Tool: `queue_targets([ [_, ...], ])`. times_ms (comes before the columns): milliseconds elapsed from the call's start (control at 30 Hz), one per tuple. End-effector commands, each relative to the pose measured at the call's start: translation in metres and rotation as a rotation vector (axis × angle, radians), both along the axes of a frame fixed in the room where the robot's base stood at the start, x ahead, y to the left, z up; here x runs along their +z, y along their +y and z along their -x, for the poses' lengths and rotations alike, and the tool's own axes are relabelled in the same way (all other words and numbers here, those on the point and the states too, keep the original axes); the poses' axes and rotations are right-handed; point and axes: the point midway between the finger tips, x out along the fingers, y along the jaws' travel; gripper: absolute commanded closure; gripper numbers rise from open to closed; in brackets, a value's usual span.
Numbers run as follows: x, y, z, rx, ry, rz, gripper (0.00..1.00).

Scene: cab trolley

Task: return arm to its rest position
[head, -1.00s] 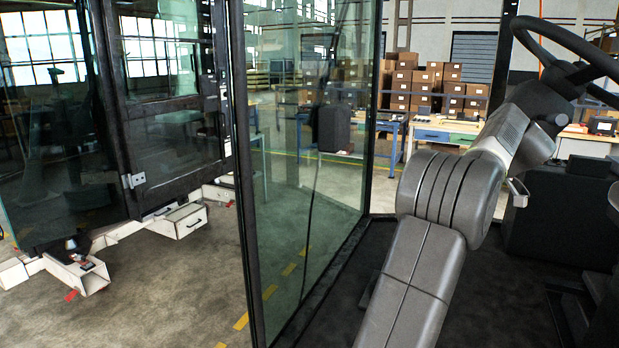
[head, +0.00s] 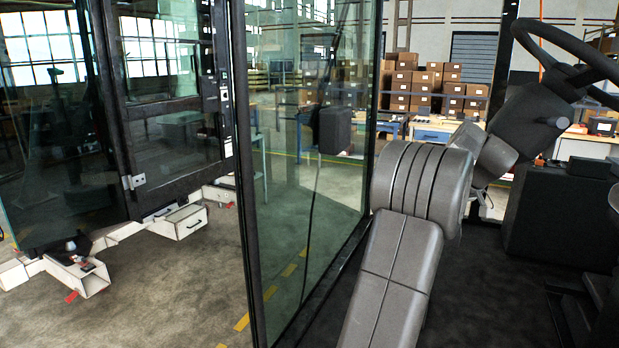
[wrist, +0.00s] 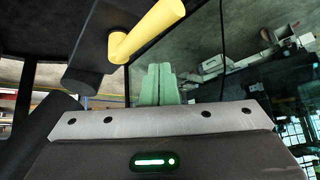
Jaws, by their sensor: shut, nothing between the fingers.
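My gripper (wrist: 161,84) shows in the wrist view as two pale green fingers side by side, touching, with nothing between them. They point toward the glass and touch nothing that I can see. In the head view my grey arm rises from the bottom edge, right of centre, to a thick ribbed elbow. The forearm runs behind the elbow to the right, toward the steering wheel (head: 572,62). The gripper is hidden behind the arm in the head view.
A glass pane (head: 310,170) in a dark frame stands left of my arm. A dark box-shaped console (head: 555,210) stands at right. In the wrist view a yellow bar (wrist: 150,29) is above and left of the fingers. Dark floor between pane and console is clear.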

Motion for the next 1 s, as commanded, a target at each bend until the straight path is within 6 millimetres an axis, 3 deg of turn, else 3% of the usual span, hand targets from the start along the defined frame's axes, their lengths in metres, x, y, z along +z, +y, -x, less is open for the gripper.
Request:
queue_targets([
  [500, -0.017, 0.006, -0.025, -0.387, -0.007, 0.041, 1.00],
  [1000, -0.015, 0.018, -0.046, -0.650, -0.119, 0.053, 1.00],
])
